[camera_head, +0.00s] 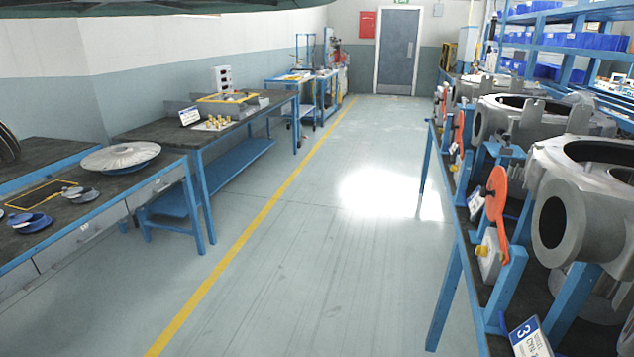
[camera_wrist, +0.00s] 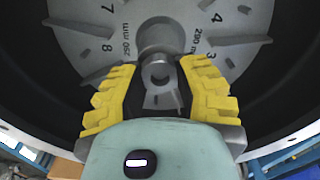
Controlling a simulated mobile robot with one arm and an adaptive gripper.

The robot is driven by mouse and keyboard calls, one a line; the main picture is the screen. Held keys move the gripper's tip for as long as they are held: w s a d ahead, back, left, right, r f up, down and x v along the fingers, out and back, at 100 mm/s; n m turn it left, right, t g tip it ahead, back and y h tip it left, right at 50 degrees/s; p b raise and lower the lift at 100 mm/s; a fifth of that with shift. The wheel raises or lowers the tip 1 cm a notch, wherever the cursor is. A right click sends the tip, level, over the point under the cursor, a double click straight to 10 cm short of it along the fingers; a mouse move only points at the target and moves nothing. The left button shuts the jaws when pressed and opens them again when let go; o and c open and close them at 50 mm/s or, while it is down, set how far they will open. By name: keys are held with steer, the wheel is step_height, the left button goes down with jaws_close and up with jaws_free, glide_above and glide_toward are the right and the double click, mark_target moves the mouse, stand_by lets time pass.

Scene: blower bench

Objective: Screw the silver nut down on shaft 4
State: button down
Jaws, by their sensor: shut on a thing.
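In the wrist view, my gripper (camera_wrist: 159,76) has its two yellow fingers on either side of a small silver nut (camera_wrist: 158,72) with a round hole and is shut on it. No label for shaft 4 can be read. My gripper is not in the head view.
A dark ring wall surrounds the disc closely in the wrist view. In the head view, large grey housings (camera_head: 555,213) stand on the right bench, with a number 3 sign (camera_head: 530,338) in front. Left benches (camera_head: 165,130) hold parts. The aisle floor (camera_head: 330,240) is clear.

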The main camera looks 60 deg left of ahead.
steer(key=m, duration=0.9)
steer(key=shift+m+b, duration=0.3)
steer(key=m, duration=0.9)
steer(key=c, duration=1)
jaws_free()
